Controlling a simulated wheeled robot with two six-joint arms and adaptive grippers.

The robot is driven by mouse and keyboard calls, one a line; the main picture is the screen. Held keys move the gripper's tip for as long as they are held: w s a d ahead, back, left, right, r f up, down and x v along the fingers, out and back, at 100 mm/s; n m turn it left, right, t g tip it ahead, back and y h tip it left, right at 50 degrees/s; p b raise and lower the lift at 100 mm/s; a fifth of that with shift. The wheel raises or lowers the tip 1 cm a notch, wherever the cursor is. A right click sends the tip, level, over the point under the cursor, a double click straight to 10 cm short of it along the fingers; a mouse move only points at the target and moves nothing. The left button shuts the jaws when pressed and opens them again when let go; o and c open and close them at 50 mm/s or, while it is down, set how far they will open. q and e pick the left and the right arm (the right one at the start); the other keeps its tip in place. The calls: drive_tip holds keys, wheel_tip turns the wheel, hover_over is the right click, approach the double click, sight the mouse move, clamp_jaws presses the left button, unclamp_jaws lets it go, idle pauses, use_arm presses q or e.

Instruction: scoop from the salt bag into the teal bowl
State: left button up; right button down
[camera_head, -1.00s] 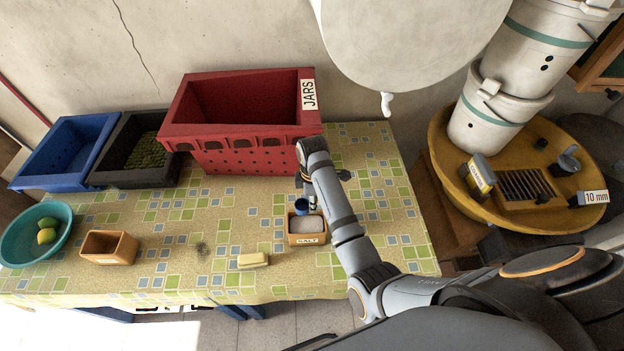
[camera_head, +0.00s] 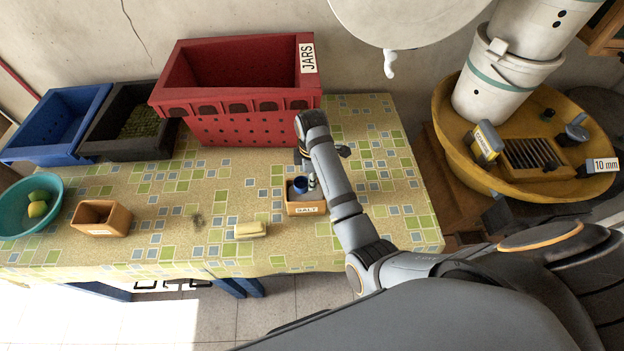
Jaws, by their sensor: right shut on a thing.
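The salt bag shows as an orange-brown open box labelled SALT (camera_head: 306,209), on the table in front of my right arm. My right gripper (camera_head: 312,178) is above and behind it, partly hidden by its own wrist. It is shut on a small blue scoop (camera_head: 299,186), whose cup is at the salt box's opening, over or in the pale salt. I cannot tell how deep it sits. The teal bowl (camera_head: 14,222) stands at the table's far left and holds a few yellow-green fruits (camera_head: 38,203). My left gripper is not in view.
An empty orange-brown box (camera_head: 101,219) and a pale yellow block (camera_head: 251,230) lie between bowl and salt. A red JARS crate (camera_head: 240,128), a black crate (camera_head: 130,150) and a blue crate (camera_head: 40,152) line the back. The patterned tablecloth (camera_head: 200,185) is mostly clear between.

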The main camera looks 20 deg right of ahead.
drive_tip(key=shift+w, duration=0.1)
drive_tip(key=shift+f, duration=0.85)
drive_tip(key=shift+f+b, duration=0.45)
drive_tip(key=shift+f, duration=0.6)
wheel_tip(320, 180, up, 8)
drive_tip(key=p, duration=1)
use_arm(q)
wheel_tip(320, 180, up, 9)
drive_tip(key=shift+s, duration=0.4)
use_arm(e)
drive_tip(key=shift+f, duration=0.15)
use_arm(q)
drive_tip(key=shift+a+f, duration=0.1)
